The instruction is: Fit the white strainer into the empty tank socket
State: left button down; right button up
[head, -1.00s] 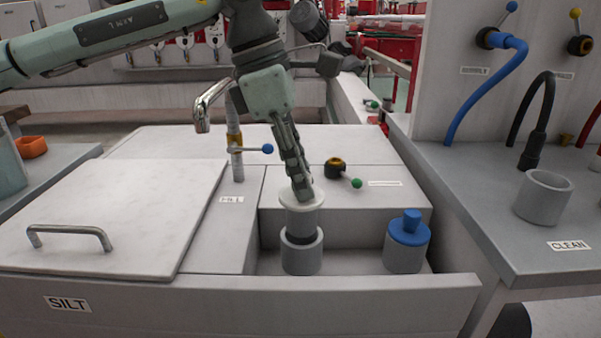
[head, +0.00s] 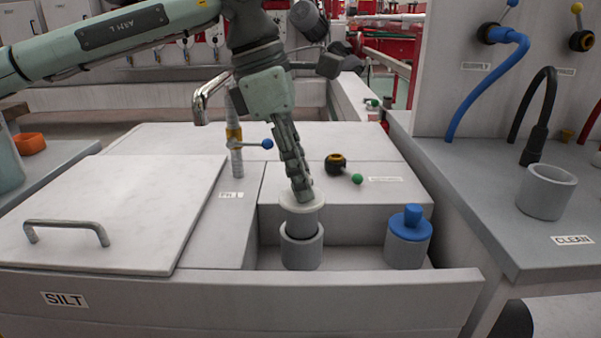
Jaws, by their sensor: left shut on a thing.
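The white strainer (head: 302,219), a pale cylinder with a wide flange on top, stands roughly upright at the grey tank socket (head: 302,252). Its lower end appears to be inside the socket mouth, with the flange and upper body still showing above the rim. My left gripper (head: 303,192) comes down from above and is shut on the strainer at its top. The fingertips are partly merged with the flange in view. A second grey socket (head: 405,253) to the right holds a blue plug-like piece (head: 410,226). My right gripper is not in view.
A white lid with a handle (head: 133,208) lies left of the tank recess. A tap (head: 207,95), a blue-knobbed valve (head: 262,144) and a green-knobbed valve (head: 345,168) stand behind. A grey cup (head: 546,192) sits on the right counter. The tank's front wall (head: 300,295) borders the recess.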

aim_at(300, 207)
pick_arm(q)
jog(key=shift+f+b, duration=2)
jog(key=shift+f, duration=0.7)
jog(key=c, duration=1.3)
grip_release()
jog(key=shift+o, duration=0.2)
jog(key=v, duration=1.2)
